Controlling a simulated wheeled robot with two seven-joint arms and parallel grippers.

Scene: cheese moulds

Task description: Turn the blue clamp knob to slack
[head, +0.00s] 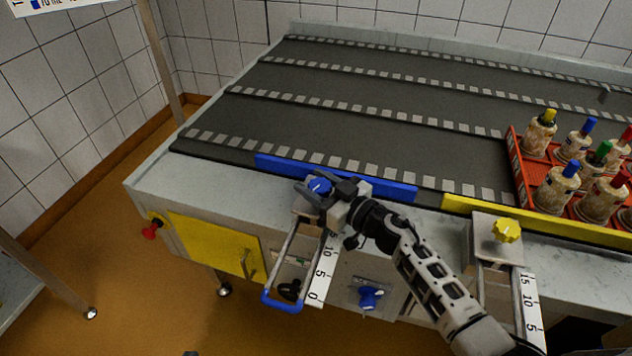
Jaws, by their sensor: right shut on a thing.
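The blue clamp knob (319,185) sits on a small metal block at the front edge of the conveyor table, at the left end of the blue guide rail (395,190). My right gripper (322,192) is at the knob with its fingers around it, shut on it. The gripper hides part of the knob and block. A white scale (321,272) and a blue-ended handle (282,305) extend from the block toward the front. My left gripper is not in view.
A yellow knob (506,231) on a similar block stands to the right, by a yellow rail (470,206). A red crate (519,178) with several capped bottles is at the right. Another blue knob (369,298) is on the front panel. The dark belts are clear at left and middle.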

